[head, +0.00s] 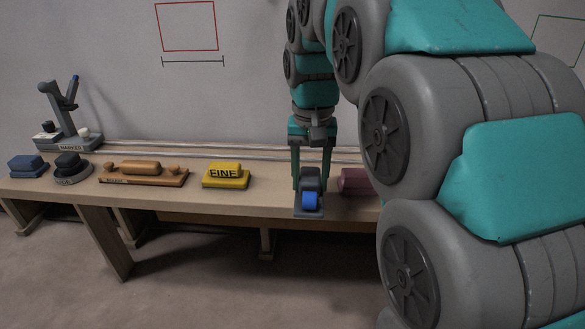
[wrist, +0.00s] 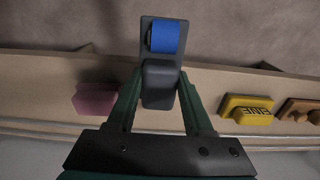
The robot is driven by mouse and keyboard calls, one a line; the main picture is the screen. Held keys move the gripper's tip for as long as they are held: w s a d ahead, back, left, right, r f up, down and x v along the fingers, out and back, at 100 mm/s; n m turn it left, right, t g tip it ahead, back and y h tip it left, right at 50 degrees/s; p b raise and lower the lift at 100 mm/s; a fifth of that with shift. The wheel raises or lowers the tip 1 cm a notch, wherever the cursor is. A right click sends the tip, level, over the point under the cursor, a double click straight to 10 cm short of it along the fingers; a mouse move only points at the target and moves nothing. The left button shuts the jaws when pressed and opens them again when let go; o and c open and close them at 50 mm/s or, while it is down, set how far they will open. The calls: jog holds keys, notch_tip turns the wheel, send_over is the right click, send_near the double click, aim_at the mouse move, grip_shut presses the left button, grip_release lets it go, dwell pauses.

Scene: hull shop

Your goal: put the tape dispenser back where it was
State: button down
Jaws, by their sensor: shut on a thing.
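The tape dispenser is a dark grey body with a blue tape roll. In the head view the tape dispenser (head: 308,183) is between the fingers of my gripper (head: 311,176), at the front edge of the bench. My gripper points down and is shut on it. In the wrist view the tape dispenser (wrist: 160,88) lies between the two green fingers of my gripper (wrist: 159,95), with its blue roll end reaching past the bench edge over the floor. I cannot tell whether its base touches the bench.
On the bench (head: 200,198), a pink block (head: 355,181) sits just right of the dispenser. To the left stand a yellow FINE block (head: 226,175), a brown wooden plane (head: 144,173), a dark round piece (head: 71,168), a blue block (head: 27,166) and a grey marker stand (head: 66,125). Bare bench separates yellow block and dispenser.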

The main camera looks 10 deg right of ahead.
jog(key=w, duration=0.7)
jog(key=w+f, duration=0.1)
jog(key=w, duration=0.2)
jog(key=shift+w+a, duration=0.2)
jog(key=shift+a, duration=0.15)
jog(key=shift+f, duration=1.8)
jog(key=shift+c, duration=1.4)
grip_release()
notch_tip(320, 180, up, 12)
jog(key=p, duration=0.2)
jog(key=shift+s, duration=0.1)
